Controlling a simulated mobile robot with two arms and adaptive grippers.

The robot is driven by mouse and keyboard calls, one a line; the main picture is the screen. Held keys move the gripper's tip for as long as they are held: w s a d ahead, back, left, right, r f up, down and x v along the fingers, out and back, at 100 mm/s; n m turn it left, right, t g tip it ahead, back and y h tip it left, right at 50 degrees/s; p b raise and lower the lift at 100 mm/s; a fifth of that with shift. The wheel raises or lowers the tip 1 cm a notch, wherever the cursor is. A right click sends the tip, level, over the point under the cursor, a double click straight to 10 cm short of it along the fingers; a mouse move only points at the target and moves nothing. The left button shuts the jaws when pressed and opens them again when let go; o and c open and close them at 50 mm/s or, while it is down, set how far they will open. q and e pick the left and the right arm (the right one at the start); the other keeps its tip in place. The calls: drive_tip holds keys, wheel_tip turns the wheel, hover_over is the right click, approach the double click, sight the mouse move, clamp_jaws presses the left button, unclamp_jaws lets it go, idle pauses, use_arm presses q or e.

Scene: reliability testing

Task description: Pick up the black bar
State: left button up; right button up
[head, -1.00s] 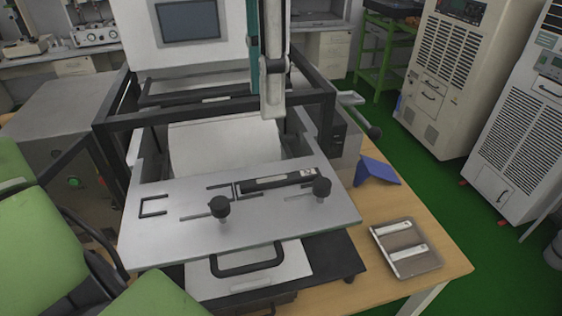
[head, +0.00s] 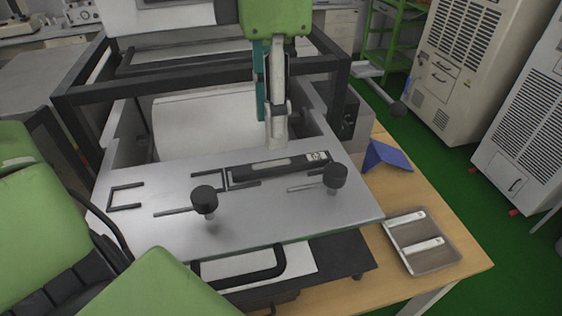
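The black bar (head: 240,174) lies on the grey metal plate (head: 150,230) of the test machine, toward the plate's back edge. It has a grey strip on top and a white label marked "02" at its right end. My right gripper is not in view.
Two black knobs (head: 204,200) (head: 335,177) stand up from the plate in front of the bar. Black brackets (head: 125,196) lie to its left. The machine's dark frame (head: 75,105) surrounds the back. A tray (head: 440,258) with white bars and a blue folded piece (head: 386,155) are on the wooden table.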

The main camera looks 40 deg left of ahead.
sight(270, 164)
use_arm(q)
drive_tip(key=shift+s+f, duration=0.1)
drive_tip(key=shift+f, duration=1.2)
drive_tip(key=shift+w+a+f+p, duration=0.1)
drive_tip(key=shift+w+f+p, duration=0.1)
drive_tip(key=shift+f+p, duration=0.15)
drive_tip(key=f, duration=0.1)
drive_tip(key=f+p, duration=0.1)
drive_tip(key=f, duration=0.1)
drive_tip(key=shift+s+a+f, duration=0.1)
drive_tip(key=shift+a+f, duration=0.05)
drive_tip(key=shift+a, duration=0.05)
drive_tip(key=shift+f+p, duration=0.3)
drive_tip(key=shift+f, duration=0.2)
clamp_jaws()
